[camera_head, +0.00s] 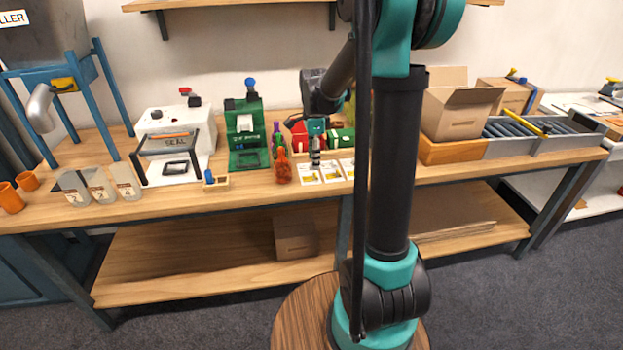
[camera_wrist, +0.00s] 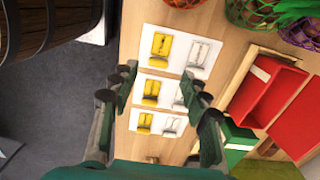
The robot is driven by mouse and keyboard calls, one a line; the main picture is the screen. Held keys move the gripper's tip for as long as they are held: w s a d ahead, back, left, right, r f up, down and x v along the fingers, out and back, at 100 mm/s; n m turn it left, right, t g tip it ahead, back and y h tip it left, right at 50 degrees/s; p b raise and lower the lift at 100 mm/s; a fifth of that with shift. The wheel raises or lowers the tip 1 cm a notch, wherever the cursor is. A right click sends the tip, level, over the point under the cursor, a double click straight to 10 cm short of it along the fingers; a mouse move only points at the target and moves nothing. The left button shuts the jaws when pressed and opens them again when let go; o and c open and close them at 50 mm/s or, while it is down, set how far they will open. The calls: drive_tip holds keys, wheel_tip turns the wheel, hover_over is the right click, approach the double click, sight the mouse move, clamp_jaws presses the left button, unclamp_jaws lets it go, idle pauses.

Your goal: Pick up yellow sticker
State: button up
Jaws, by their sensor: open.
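Several yellow stickers show in the wrist view on white cards laid in a row on the bench. One yellow sticker (camera_wrist: 161,45) is on the far card, another yellow sticker (camera_wrist: 151,91) on the middle card, and a third yellow sticker (camera_wrist: 144,122) on the near card. Each card also bears a whitish sticker (camera_wrist: 198,53) at right. My gripper (camera_wrist: 157,82) is open and empty, its fingers on either side of the middle card in the picture. In the head view my gripper (camera_head: 316,155) is above the cards (camera_head: 309,175), small and partly hard to make out. Contact cannot be told.
A red bin (camera_wrist: 268,92) and a green box (camera_wrist: 238,135) lie right of the cards. Net bags (camera_wrist: 250,12) are at top right.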

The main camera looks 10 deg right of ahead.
sight(314, 178)
drive_tip(key=shift+f, duration=2.8)
drive_tip(key=c, duration=0.8)
